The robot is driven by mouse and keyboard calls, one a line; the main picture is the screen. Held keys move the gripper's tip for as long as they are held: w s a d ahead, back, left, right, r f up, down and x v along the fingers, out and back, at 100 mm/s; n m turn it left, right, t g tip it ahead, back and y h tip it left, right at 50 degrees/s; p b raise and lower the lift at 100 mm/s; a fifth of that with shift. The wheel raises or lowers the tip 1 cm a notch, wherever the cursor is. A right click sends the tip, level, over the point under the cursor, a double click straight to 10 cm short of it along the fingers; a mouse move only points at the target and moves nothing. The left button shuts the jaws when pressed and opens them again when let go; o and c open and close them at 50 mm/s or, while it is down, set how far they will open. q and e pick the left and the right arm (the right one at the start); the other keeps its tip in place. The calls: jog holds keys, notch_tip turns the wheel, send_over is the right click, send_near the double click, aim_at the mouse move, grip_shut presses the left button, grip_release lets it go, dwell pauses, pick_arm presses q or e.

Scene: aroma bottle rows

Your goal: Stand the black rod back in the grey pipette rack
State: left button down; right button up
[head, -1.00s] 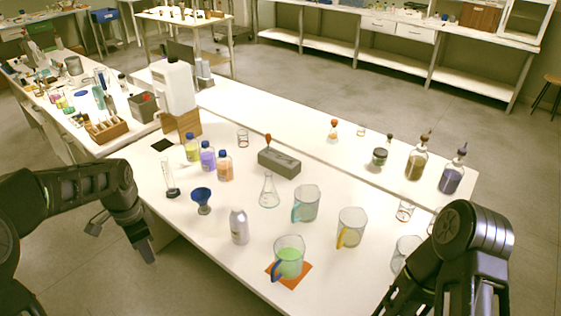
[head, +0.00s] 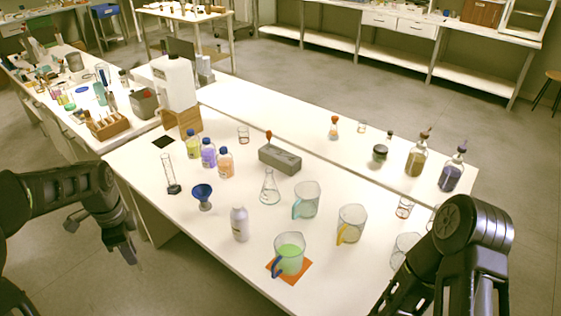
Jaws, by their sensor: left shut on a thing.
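The grey pipette rack (head: 283,163) is a long block in the middle of the table, behind the conical flask. One dropper with an orange-red bulb (head: 268,135) stands at its left end. My left gripper (head: 128,256) points down off the table's left front edge, well to the left of the rack. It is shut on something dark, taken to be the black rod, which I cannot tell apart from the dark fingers. My right arm shows at the lower right, but its fingertips are out of the picture.
Between my left gripper and the rack stand a graduated cylinder (head: 170,175), a blue funnel (head: 203,193), coloured bottles (head: 208,155) and a conical flask (head: 269,190). A silver bottle (head: 239,225) and several beakers (head: 306,203) fill the front.

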pick_arm(q)
jog(key=shift+f, duration=0.1)
jog(key=d+f+n+b, duration=0.4)
jog(key=d+f+n, duration=0.9)
jog(key=d+f, duration=0.3)
jog(key=shift+d, duration=0.75)
pick_arm(e)
jog(key=shift+d+x, duration=0.2)
jog(key=shift+x, duration=0.75)
jog(key=shift+d+x, duration=0.2)
jog(key=shift+x, duration=0.8)
jog(key=shift+f, duration=0.1)
jog(key=shift+c, duration=0.4)
